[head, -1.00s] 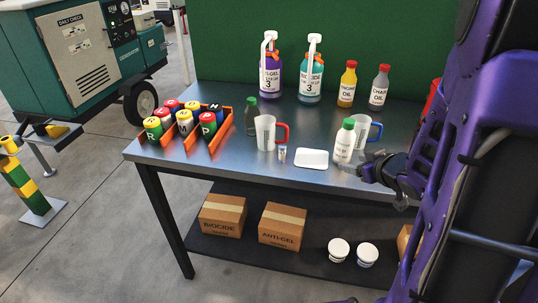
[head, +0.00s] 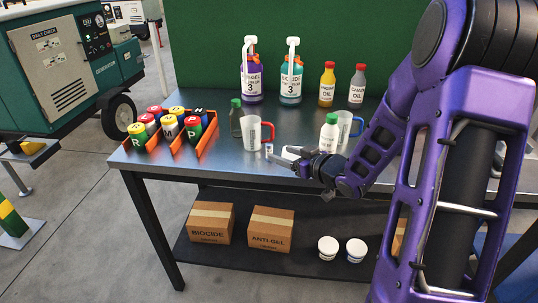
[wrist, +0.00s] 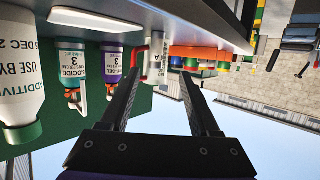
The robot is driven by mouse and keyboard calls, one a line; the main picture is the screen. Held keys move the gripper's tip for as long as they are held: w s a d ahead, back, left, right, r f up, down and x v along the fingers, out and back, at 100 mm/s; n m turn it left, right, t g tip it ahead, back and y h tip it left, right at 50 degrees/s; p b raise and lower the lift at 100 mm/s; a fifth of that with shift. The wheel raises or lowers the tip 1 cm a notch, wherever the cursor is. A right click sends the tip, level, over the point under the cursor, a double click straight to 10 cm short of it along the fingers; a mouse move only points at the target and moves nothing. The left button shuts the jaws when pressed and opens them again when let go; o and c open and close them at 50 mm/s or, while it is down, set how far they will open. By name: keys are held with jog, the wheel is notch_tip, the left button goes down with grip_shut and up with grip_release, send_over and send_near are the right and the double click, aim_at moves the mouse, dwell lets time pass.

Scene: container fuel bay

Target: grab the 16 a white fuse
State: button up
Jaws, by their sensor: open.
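A small pale item with a blue part, likely the white fuse (head: 268,149), stands on the metal bench in front of the white jug with the red handle (head: 254,132). Its rating cannot be read. My gripper (head: 274,158) is open and empty, reaching in from the right, low over the bench front, with its fingertips close to the fuse. In the wrist view the picture is upside down, and the two fingers (wrist: 162,78) are spread apart. The jug shows between and beyond them; I cannot clearly separate the fuse from it there.
A white tray (head: 290,152) lies partly behind my gripper. A white bottle with a green cap (head: 329,134) and a blue-handled jug (head: 344,126) stand right of it. An orange rack (head: 207,135) of coloured cans is to the left, a dark green bottle (head: 236,120) behind.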

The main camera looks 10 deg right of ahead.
aim_at(271, 145)
jog(key=x, duration=0.2)
jog(key=shift+w+a+f, duration=0.1)
jog(key=shift+w+a, duration=0.05)
jog(key=shift+w, duration=0.15)
jog(key=x, duration=0.3)
jog(key=r+x, duration=0.1)
jog(key=x, duration=0.1)
jog(key=shift+w+b, duration=0.3)
jog(key=shift+b, duration=0.1)
jog(key=shift+r, duration=0.1)
grip_shut()
